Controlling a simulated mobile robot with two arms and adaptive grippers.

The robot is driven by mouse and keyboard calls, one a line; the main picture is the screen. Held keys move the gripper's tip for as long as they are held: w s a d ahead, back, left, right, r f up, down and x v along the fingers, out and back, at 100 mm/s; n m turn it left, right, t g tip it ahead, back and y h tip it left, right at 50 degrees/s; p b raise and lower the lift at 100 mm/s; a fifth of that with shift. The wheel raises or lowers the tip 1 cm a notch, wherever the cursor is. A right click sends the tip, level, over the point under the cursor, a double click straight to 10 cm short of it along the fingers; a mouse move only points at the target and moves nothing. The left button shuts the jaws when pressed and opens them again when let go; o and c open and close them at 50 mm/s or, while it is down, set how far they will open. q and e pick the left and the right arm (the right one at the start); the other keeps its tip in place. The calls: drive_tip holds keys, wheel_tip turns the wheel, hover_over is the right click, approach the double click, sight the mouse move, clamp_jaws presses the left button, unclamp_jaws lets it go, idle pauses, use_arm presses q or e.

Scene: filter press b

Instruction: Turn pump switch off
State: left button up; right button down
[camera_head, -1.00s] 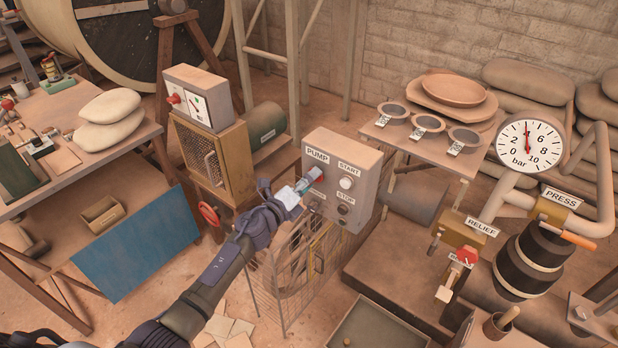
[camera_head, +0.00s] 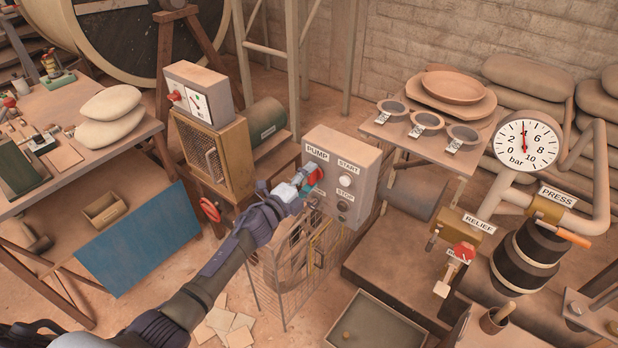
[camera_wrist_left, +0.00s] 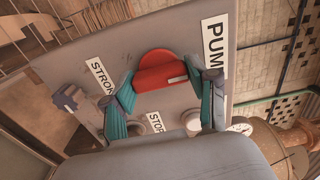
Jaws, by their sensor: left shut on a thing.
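The pump control box (camera_head: 352,165) stands in the middle of the head view, with a PUMP label, a white START button (camera_head: 345,181) and a dark STOP button (camera_head: 342,207). My left gripper (camera_head: 308,181) is at the box's front face below the PUMP label. It is shut on the red pump switch (camera_head: 315,178). In the left wrist view the red switch (camera_wrist_left: 161,73) sits between the teal fingers (camera_wrist_left: 165,95), its red handle lying across between them with a small white mark. My right gripper is not in view.
A wire cage (camera_head: 290,270) stands under the box. The relief valve (camera_head: 464,252), press cylinder (camera_head: 527,262) and gauge (camera_head: 525,142) are to the right. A workbench (camera_head: 100,165) with a blue panel (camera_head: 140,238) is at left.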

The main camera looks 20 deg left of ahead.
use_arm(q)
drive_tip(key=o, duration=1.2)
drive_tip(key=shift+c, duration=0.2)
drive_tip(key=v, duration=1.2)
